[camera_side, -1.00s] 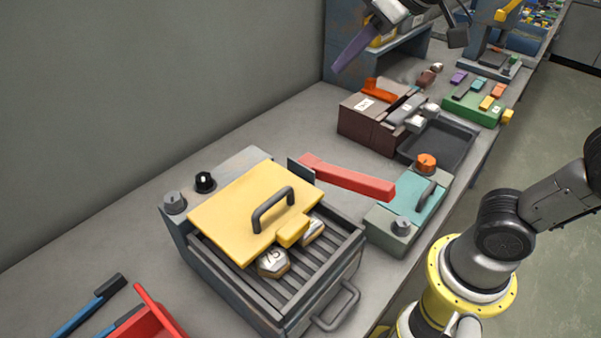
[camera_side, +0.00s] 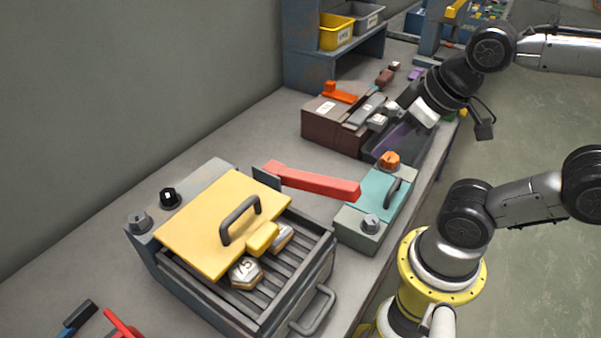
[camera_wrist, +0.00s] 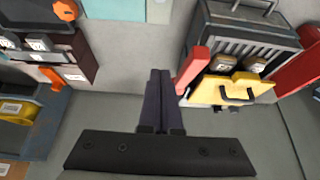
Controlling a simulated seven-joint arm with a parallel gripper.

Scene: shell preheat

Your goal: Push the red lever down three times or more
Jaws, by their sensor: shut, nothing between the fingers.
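The red lever (camera_side: 318,184) is a long bar sticking out from the right side of the grill box (camera_side: 205,290), roughly level in the side view. It also shows in the wrist view (camera_wrist: 193,66), just right of my fingers. My gripper (camera_side: 388,146) has dark purple fingers, pressed together and empty. In the side view it appears over the dark tray, to the upper right of the lever's free end and apart from it. In the wrist view my gripper (camera_wrist: 160,72) points up the middle of the picture.
The grill box has a yellow lid (camera_side: 205,222) with a handle and numbered shells (camera_side: 245,271) under it. A brown box (camera_side: 325,122) stands behind.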

